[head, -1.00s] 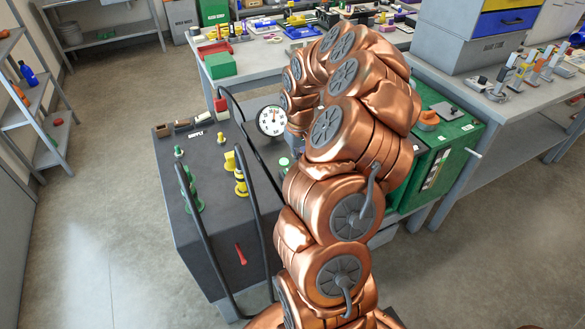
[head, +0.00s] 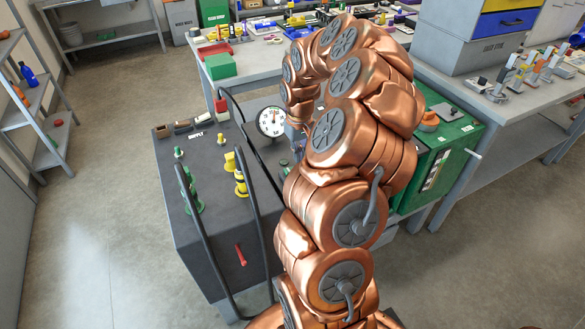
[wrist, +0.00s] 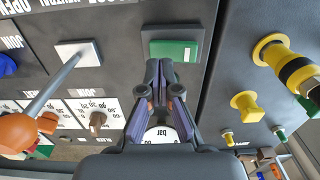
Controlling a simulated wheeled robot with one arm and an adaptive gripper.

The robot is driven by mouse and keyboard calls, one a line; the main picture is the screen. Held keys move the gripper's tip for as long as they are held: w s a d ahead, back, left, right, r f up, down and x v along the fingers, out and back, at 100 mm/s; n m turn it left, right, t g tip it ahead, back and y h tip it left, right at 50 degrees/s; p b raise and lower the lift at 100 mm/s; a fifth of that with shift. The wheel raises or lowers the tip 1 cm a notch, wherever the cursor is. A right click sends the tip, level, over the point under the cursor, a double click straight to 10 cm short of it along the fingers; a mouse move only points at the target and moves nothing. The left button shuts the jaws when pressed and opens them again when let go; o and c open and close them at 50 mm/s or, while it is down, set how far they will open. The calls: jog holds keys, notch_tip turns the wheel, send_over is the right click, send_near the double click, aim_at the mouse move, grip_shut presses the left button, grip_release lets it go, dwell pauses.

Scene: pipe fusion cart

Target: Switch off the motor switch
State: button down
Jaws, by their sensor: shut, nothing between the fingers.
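A green rocker switch (wrist: 174,51) sits on a grey plate in the panel at the top middle of the wrist view. No label on it can be read, so I cannot confirm that it is the motor switch. My gripper (wrist: 160,68) is shut and empty, with its fingertips just at the lower left edge of the green rocker. I cannot tell whether they touch it. In the head view my arm hides most of this panel and the switch.
Left of my fingers stands a lever with an orange knob (wrist: 18,131) and a smaller brown knob (wrist: 97,120). Yellow fittings (wrist: 248,104) are on the right.

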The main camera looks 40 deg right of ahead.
jog(key=shift+r, duration=1.95)
jog(key=shift+a+r, duration=0.15)
jog(key=shift+a, duration=0.1)
jog(key=s+a+r+n, duration=0.2)
jog(key=a+r, duration=0.2)
jog(key=a, duration=0.6)
jog(key=s+a+r+n, duration=0.15)
jog(key=a+r, duration=0.25)
jog(key=a, duration=0.6)
jog(key=s+a+g, duration=0.1)
jog(key=s+a, duration=0.5)
jog(key=s, duration=0.4)
jog(key=s+a, duration=0.6)
jog(key=s, duration=0.4)
jog(key=shift+s+f+g, duration=0.15)
jog(key=shift+f+g, duration=0.25)
